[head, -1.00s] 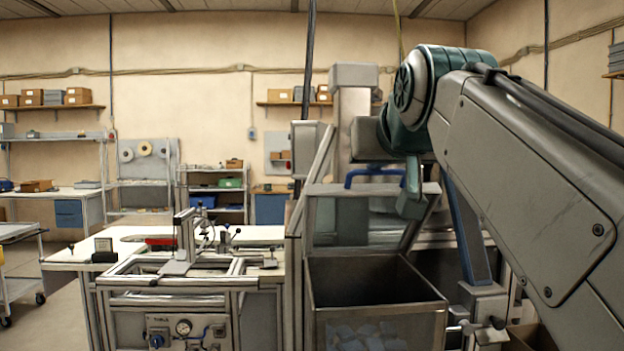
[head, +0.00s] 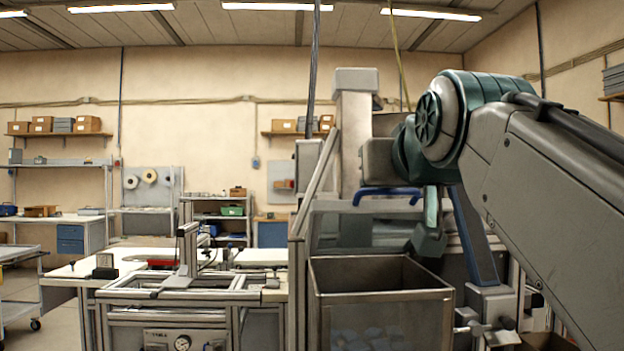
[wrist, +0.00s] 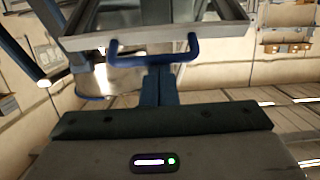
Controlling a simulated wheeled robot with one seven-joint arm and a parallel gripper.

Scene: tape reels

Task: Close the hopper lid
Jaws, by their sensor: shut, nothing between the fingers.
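The hopper (head: 380,308) is a grey open-topped metal box in the head view. Its lid (head: 345,232), a clear panel in a grey frame, stands raised at the back of the opening. A blue handle (head: 385,191) runs along the lid's top edge. The lid frame (wrist: 150,40) and blue handle (wrist: 130,55) also show in the wrist view. My gripper (head: 430,240) is at the lid's right side in the head view. In the wrist view its fingers (wrist: 158,75) are shut and empty, with tips close to the middle of the handle. I cannot tell whether they touch.
A bench with a metal-framed fixture (head: 185,290) stands left of the hopper. A slanted grey post (head: 315,185) rises beside the lid. A blue upright (head: 473,240) stands to the right. A cart (head: 20,285) is at far left.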

